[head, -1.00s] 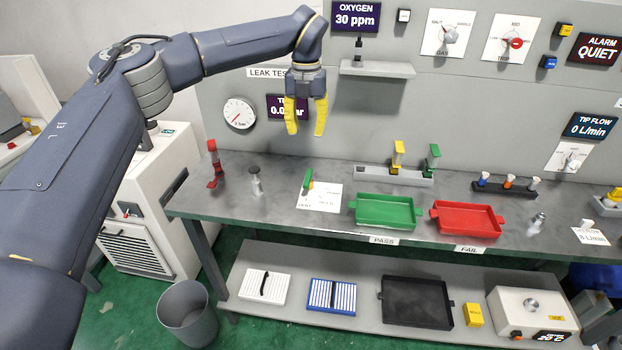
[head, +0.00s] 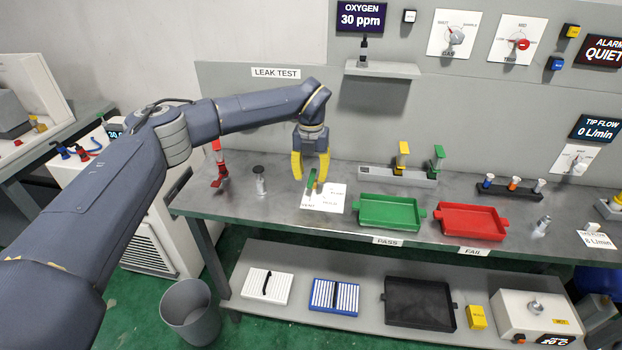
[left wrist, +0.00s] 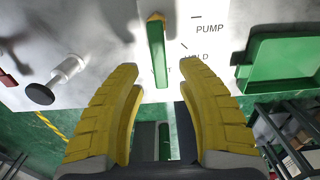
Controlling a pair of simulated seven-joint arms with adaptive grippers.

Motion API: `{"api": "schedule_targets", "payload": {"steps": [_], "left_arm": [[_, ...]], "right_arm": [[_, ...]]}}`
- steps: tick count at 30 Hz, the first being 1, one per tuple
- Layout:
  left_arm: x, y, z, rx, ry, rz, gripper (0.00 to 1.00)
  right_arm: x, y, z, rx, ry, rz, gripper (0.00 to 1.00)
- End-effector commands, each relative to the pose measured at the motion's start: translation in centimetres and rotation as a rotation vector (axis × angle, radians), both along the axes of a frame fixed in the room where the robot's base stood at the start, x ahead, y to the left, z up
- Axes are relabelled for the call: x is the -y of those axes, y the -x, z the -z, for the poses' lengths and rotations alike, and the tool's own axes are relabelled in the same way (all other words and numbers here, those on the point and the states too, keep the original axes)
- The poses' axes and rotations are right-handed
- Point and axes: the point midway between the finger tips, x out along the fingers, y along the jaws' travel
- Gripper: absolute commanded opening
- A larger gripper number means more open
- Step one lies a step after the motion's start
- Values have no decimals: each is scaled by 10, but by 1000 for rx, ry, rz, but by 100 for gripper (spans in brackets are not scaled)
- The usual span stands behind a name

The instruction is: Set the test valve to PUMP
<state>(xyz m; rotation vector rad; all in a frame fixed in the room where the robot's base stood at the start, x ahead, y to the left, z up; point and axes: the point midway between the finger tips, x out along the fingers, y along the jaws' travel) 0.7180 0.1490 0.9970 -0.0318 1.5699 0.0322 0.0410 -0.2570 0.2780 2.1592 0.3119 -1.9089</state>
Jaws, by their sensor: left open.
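The test valve has a green lever (left wrist: 157,55) with an orange end, on a white plate (left wrist: 225,45) marked PUMP, HOLD and a third word partly hidden by the lever, ending in T. The lever's green end lies over that third word, away from PUMP. In the head view, the valve lever (head: 311,181) is on the bench, partly hidden by my fingers. My left gripper (head: 310,177) points down just above it. In the left wrist view, the open yellow fingers (left wrist: 159,67) are on either side of the lever's green end, with gaps visible. My right gripper is not in view.
A grey cylinder with a dark cap (head: 260,180) and a red-handled fitting (head: 219,165) stand left of the plate. A green tray (head: 390,225) is close on the right, with a red tray (head: 470,236) beyond. The back panel (head: 240,95) rises behind the bench.

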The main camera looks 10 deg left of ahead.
Motion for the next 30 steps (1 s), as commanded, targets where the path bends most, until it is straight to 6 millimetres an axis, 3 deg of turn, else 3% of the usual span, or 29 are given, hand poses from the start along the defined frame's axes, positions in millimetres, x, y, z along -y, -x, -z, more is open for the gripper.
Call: {"api": "schedule_targets", "payload": {"steps": [7,19,30], "left_arm": [[0,0,17,0,1,0,38],[0,0,20,0,0,0,41],[0,0,19,0,0,0,0]], "right_arm": [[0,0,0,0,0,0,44],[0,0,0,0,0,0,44],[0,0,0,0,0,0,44]]}}
